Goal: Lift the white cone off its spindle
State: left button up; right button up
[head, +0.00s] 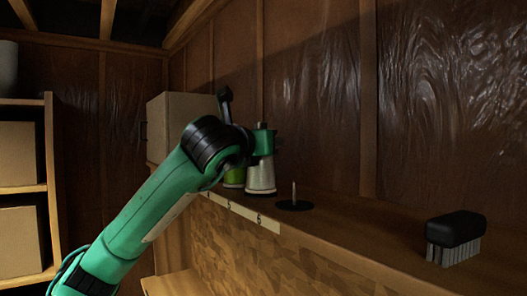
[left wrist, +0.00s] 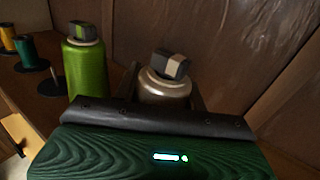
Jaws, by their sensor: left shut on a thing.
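The white cone (head: 261,179) stands upright at the shelf's front edge in the head view. Its upper part also shows in the left wrist view (left wrist: 166,90), with a grey and beige block on top. My left gripper (head: 262,142) comes in from the left and is shut on the white cone near its top. In the left wrist view a dark finger shows on each side of the cone. The cone's spindle and lower end are hidden in the wrist view, and I cannot tell whether its base is clear of the spindle plate. My right gripper is not in view.
A lime green cone (left wrist: 83,68) stands close beside the white one. An empty spindle (head: 294,204) on a black disc is to its right. A black-backed brush (head: 453,237) lies farther right. A box (head: 172,125) stands behind my arm. The wooden wall is close behind the shelf.

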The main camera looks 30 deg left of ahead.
pick_arm(q)
notch_tip(320, 180, up, 8)
jog(key=shift+f+b, duration=0.1)
jog(key=shift+b, duration=1)
jog(key=shift+r, duration=0.8)
jog(key=shift+r+p, duration=0.3)
jog(key=shift+r, duration=0.2)
notch_tip(320, 180, up, 3)
jog(key=shift+r+p, duration=0.1)
jog(key=shift+p, duration=0.9)
